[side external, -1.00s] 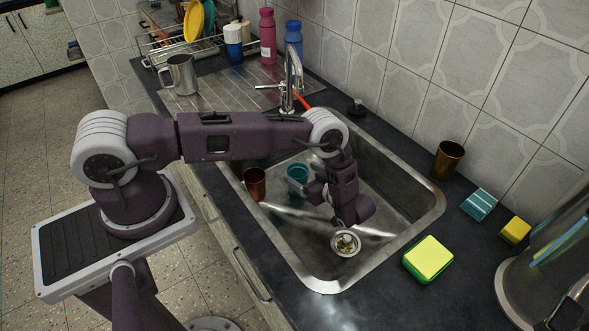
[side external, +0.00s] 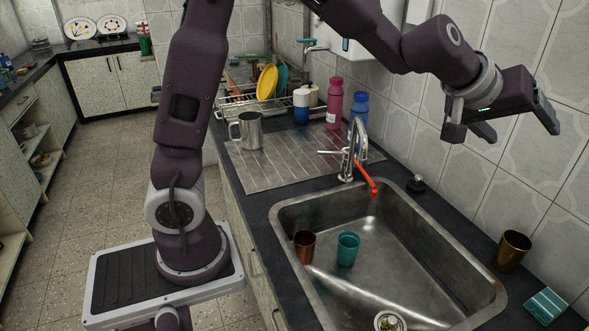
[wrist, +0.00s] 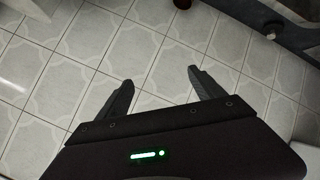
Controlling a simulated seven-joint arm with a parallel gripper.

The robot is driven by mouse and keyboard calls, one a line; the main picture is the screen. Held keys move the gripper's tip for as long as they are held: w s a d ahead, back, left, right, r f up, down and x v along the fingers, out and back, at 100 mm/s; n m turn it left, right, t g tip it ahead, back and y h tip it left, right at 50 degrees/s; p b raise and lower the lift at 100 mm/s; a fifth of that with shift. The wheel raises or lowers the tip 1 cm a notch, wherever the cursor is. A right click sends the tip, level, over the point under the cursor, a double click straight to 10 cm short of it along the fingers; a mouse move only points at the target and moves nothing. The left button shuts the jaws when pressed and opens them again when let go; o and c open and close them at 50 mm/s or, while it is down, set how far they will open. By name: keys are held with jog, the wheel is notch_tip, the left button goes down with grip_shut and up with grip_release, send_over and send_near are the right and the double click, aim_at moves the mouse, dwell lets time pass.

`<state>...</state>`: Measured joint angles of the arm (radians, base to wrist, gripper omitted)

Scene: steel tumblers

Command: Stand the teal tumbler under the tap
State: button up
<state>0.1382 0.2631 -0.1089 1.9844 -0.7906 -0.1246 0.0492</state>
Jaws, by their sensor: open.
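The teal tumbler (side external: 347,250) stands upright on the sink floor in the side view, open end up. The copper tumbler (side external: 304,246) stands close to its left. The chrome tap (side external: 352,150) stands behind the sink, its orange spout end (side external: 372,187) pointing down over the basin. In this view the spout end is above and right of the teal tumbler; I cannot tell whether it is directly over it. My gripper (side external: 522,130) is raised high at the right, well away from both tumblers. It is open and empty, facing wall tiles in the wrist view (wrist: 160,78).
A brass tumbler (side external: 513,250) and teal-striped block (side external: 545,306) stand on the right counter. A black knob-like item (side external: 416,184) sits behind the sink. A steel mug (side external: 249,131) is on the drainboard; pink (side external: 334,103) and blue (side external: 358,108) bottles stand behind. Most of the basin is clear.

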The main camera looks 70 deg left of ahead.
jog(key=s+a+r+m+g, duration=0.1)
jog(key=s+m, duration=0.1)
jog(key=s, duration=0.7)
jog(key=s+a+r+m+g, duration=0.1)
jog(key=s+r+m, duration=0.15)
jog(key=s, duration=0.75)
jog(key=s+a+f+m+g+y, duration=0.1)
jog(key=s+a+f, duration=0.2)
jog(key=s, duration=0.6)
jog(key=s+a+f+m+g, duration=0.1)
jog(key=s+a+f, duration=0.3)
jog(key=s, duration=0.5)
jog(key=shift+s+a+f+g+y, duration=0.15)
jog(key=shift+f+g+y, duration=0.3)
jog(key=shift+g, duration=0.25)
